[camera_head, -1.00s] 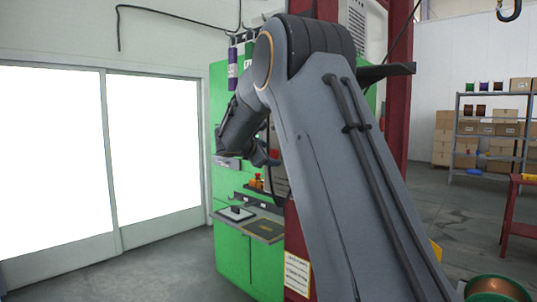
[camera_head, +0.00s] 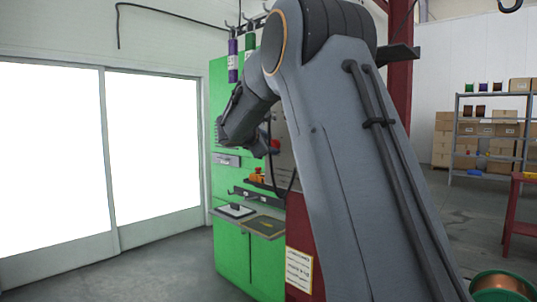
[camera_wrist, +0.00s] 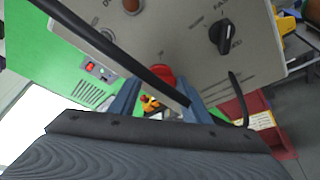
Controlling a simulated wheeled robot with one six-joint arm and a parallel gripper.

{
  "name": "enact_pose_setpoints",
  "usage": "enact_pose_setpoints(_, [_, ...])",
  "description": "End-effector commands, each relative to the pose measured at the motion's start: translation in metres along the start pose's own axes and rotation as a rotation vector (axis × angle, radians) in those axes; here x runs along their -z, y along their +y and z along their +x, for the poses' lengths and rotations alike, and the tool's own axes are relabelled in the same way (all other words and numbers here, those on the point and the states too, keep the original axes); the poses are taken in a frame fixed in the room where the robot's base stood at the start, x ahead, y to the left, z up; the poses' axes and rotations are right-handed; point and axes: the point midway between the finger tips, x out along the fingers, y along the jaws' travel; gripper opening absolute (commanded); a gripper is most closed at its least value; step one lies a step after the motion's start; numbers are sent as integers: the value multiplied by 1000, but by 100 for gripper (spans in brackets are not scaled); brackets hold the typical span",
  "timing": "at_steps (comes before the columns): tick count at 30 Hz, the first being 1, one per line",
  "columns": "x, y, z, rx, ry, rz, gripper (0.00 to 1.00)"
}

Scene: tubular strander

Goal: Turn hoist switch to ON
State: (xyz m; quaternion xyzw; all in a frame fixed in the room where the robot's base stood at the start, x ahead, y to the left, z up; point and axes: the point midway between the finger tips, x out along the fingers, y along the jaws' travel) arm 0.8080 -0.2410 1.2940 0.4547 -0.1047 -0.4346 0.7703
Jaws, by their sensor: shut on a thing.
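A grey control panel (camera_wrist: 195,35) fills the upper part of the wrist view; part of it also shows in the head view (camera_head: 284,150). A red knob (camera_wrist: 162,73) sits at its lower edge, between the tips of my gripper (camera_wrist: 160,82). My two blue-grey fingers stand on either side of it and are shut on it, though the contact is hard to see. The knob shows as a red spot beside my wrist in the head view (camera_head: 275,146). Its ON marking cannot be read. A black rotary knob (camera_wrist: 222,38), marked FAST, is to the right.
A black cable (camera_wrist: 110,45) crosses close in front of the panel and over my fingers. The green cabinet (camera_head: 232,255) has a small red switch (camera_wrist: 90,66) and a shelf. A red column (camera_head: 298,225) stands beside it. Open floor lies in front.

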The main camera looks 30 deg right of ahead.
Motion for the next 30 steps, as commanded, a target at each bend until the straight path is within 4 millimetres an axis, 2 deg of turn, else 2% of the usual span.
enact_pose_setpoints(3, [5,-6,2,-19,0,47,21])
enact_pose_setpoints(30, [6,-12,4,-164,0,401,21])
